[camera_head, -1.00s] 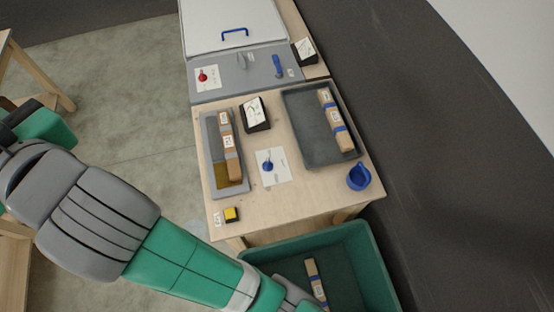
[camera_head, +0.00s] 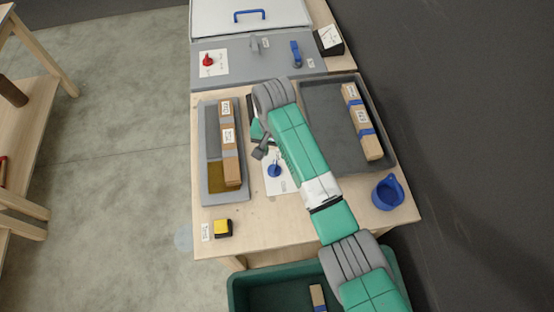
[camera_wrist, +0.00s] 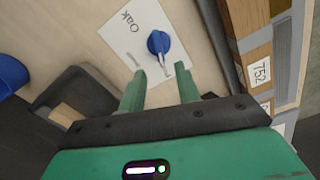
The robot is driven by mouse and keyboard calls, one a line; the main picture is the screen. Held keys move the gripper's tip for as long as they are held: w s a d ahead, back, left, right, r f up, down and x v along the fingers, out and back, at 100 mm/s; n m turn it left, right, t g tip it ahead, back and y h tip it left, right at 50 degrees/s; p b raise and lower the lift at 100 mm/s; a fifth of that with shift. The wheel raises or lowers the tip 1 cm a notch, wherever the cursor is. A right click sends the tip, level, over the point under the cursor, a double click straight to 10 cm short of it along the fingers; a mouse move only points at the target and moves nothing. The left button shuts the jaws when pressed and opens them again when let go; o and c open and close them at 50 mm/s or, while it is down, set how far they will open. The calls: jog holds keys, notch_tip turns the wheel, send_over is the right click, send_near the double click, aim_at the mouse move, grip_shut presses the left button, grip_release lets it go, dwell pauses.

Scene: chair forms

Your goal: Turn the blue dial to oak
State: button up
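The blue dial (camera_head: 274,170) sits on a white card (camera_head: 289,184) on the wooden table, left of the dark tray. In the wrist view the blue dial (camera_wrist: 158,41) has a pale pointer, and the card (camera_wrist: 122,38) reads "Oak" to the dial's upper left; other print is partly hidden or too small to read. The dial's pointer seems aimed down in the wrist view, away from "Oak". My gripper (camera_wrist: 160,69) is open and empty, its two green fingers apart, short of the dial. In the head view my gripper (camera_head: 261,151) is just above and left of the dial.
A grey tray (camera_head: 241,197) with boxed blocks lies left, a dark tray (camera_head: 318,120) with another right. A blue cup (camera_head: 388,193), a yellow button (camera_head: 223,228) and a green bin (camera_head: 240,292) are nearer.

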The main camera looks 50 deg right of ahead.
aim_at(275, 163)
notch_tip(275, 163, down, 6)
jog(key=shift+f+b, duration=0.1)
jog(key=shift+b, duration=0.45)
jog(key=shift+c, duration=0.2)
grip_shut()
